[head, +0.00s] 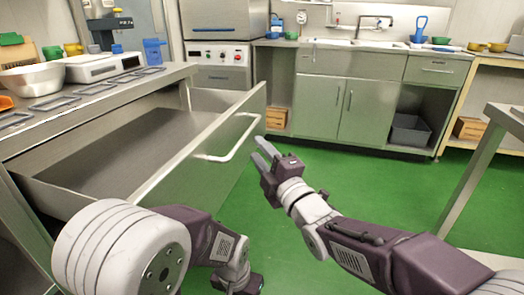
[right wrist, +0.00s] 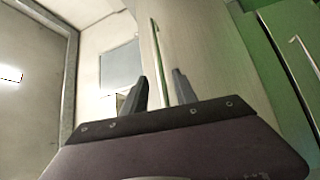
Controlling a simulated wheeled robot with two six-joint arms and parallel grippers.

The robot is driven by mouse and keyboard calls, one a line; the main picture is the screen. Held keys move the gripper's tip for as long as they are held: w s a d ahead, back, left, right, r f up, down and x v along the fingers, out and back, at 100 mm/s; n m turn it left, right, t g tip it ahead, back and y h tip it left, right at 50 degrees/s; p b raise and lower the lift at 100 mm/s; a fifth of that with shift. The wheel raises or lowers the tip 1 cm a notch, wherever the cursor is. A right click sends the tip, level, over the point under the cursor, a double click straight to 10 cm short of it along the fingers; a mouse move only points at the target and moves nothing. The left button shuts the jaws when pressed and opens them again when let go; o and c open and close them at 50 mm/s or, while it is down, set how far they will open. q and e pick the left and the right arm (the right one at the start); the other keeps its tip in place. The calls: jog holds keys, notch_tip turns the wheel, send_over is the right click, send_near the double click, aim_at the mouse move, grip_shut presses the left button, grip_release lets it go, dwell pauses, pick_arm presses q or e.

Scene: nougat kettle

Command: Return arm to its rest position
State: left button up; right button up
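My right gripper (head: 265,149) is in the middle of the head view, just in front of the open drawer (head: 165,172), close to the lower right of its bar handle (head: 232,142). In the right wrist view its two dark fingers (right wrist: 160,95) stand apart with nothing held between them. I cannot tell whether a finger touches the drawer front. My left arm (head: 125,250) is folded at the lower left. Its far end (head: 240,282) points down at the bottom edge of the head view, and its fingers do not show.
The drawer is pulled far out and looks empty inside. A steel table leg (head: 468,180) stands at the right. The green floor (head: 340,175) between is clear.

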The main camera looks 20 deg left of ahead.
jog(key=shift+s+d+f, duration=0.1)
jog(key=shift+s+d, duration=0.25)
jog(key=shift+d, duration=0.05)
